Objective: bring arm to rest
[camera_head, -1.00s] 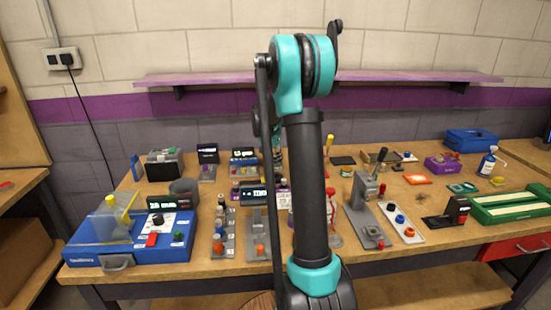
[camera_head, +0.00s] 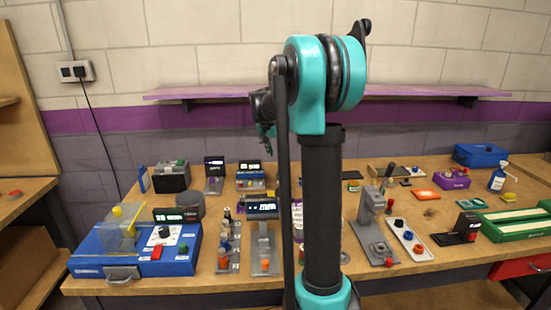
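My arm stands upright in the middle of the view, with black links and teal joints. My gripper (camera_head: 268,143) shows as a small dark shape left of the upper joint, above the back of the workbench. It is partly hidden by the arm and too small to tell open from shut. I see nothing held in it. It is apart from the workbench (camera_head: 150,287) and the things on it.
A blue box with a clear cover (camera_head: 118,262) stands at the bench's front left. A grey press (camera_head: 371,225) stands right of my arm. A green tray (camera_head: 515,224) lies at the right. A purple shelf (camera_head: 220,92) runs along the wall behind.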

